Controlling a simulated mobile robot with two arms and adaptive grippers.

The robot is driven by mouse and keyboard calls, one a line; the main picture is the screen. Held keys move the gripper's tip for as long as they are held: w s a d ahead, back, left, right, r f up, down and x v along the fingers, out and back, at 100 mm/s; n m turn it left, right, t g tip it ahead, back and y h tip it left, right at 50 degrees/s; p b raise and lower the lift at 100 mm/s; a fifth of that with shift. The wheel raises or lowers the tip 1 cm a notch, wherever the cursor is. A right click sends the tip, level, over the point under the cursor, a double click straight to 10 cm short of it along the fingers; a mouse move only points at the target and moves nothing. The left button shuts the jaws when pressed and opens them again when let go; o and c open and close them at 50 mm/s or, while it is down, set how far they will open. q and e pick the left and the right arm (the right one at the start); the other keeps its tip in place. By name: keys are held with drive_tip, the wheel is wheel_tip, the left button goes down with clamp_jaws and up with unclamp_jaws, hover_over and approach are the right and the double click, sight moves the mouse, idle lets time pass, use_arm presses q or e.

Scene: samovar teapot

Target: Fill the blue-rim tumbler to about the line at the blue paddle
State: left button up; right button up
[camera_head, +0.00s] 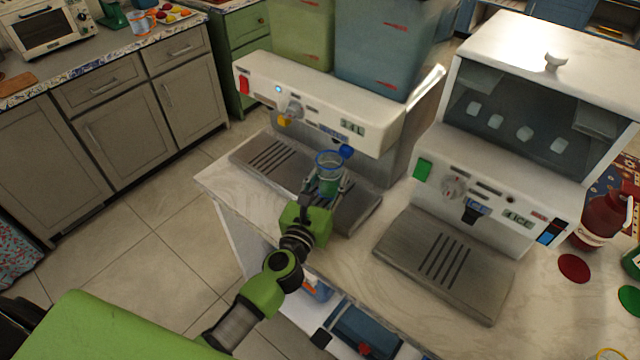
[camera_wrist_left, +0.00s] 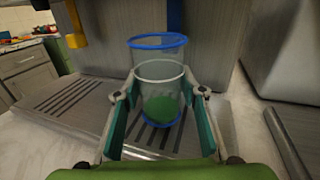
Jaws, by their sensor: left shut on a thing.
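The clear blue-rim tumbler (camera_head: 329,163) is upright under the blue paddle (camera_head: 346,151) of the drink dispenser. In the left wrist view the tumbler (camera_wrist_left: 158,42) has a pale ring partway down its wall and green low inside, below that ring. I cannot tell whether the green is drink or something seen through the glass. The blue paddle (camera_wrist_left: 174,15) hangs just behind the rim, cut off by the top edge. My left gripper (camera_head: 325,186), also in the wrist view (camera_wrist_left: 161,100), is shut on the tumbler's sides over the slotted drip tray (camera_head: 265,155). My right gripper is not in view.
The dispenser carries a green tank (camera_head: 302,35) and a blue tank (camera_head: 378,45), with a yellow paddle (camera_head: 285,120) to the left. An ice machine (camera_head: 500,185) stands on the right. A red bottle (camera_head: 600,222) and coasters are at the far right.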

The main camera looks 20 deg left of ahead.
use_arm(q)
drive_tip(key=shift+w+d, duration=0.2)
drive_tip(key=shift+w, duration=0.4)
drive_tip(key=shift+w+d, duration=0.1)
drive_tip(key=shift+w, duration=0.15)
drive_tip(key=shift+w+d, duration=0.25)
drive_tip(key=shift+w, duration=0.5)
idle(0.9)
idle(1.6)
